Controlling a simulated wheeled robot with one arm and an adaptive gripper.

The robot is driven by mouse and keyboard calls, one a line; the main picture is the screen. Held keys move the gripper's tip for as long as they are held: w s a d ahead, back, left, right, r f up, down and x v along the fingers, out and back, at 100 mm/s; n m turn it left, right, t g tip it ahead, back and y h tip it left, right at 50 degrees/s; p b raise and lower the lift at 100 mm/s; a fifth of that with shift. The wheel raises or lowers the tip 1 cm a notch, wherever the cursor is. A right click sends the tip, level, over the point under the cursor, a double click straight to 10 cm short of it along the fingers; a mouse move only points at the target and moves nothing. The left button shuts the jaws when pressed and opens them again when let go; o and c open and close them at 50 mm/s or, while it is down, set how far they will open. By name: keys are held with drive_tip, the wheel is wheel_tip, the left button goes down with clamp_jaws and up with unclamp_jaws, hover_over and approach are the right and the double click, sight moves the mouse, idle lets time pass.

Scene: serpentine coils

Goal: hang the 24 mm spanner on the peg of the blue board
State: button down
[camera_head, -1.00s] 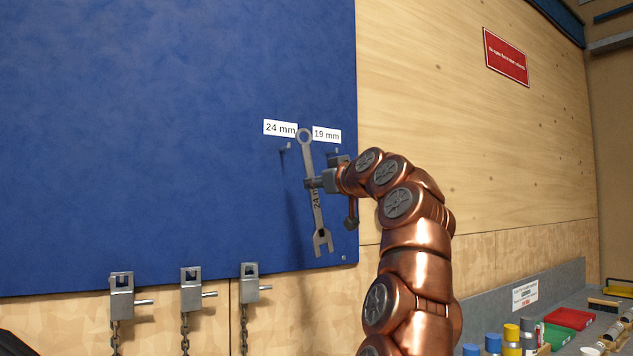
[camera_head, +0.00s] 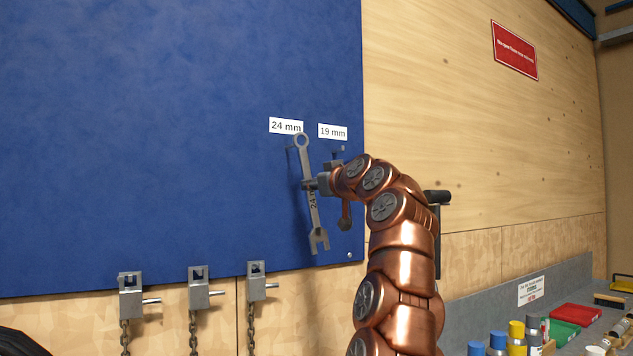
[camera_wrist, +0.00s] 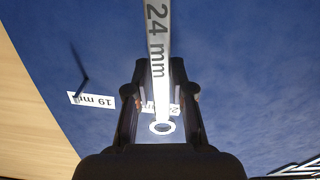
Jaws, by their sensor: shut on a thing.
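The grey 24 mm spanner (camera_head: 314,212) is held nearly upright, slightly tilted, in front of the blue board (camera_head: 180,120). Its ring end is up and its open jaw is down. My gripper (camera_head: 310,185) is shut on the handle; the wrist view shows the spanner (camera_wrist: 157,60) between the fingers (camera_wrist: 160,100). The ring is just below the "24 mm" label (camera_head: 286,126). The peg under that label (camera_head: 291,148) shows just left of the ring, partly hidden. I cannot tell the depth gap between ring and peg.
A second peg (camera_head: 340,151) sits under the "19 mm" label (camera_head: 332,132), close to my gripper's right side. Several chained metal blocks (camera_head: 195,288) hang along the board's lower edge. A bench with cans and a red bin (camera_head: 576,316) is at lower right.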

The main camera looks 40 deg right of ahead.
drive_tip(key=shift+w+d+f+p, duration=0.15)
drive_tip(key=shift+w+p, duration=0.25)
drive_tip(key=shift+w, duration=0.55)
drive_tip(key=shift+w+f+p, duration=0.25)
drive_tip(key=shift+w+p, duration=0.1)
drive_tip(key=shift+w, duration=0.55)
drive_tip(key=shift+w+d+f+p, duration=0.15)
drive_tip(key=shift+w+p, duration=0.25)
drive_tip(key=shift+w, duration=0.55)
drive_tip(key=c, duration=0.9)
unclamp_jaws()
drive_tip(key=shift+f, duration=0.1)
drive_tip(key=shift+a, duration=0.1)
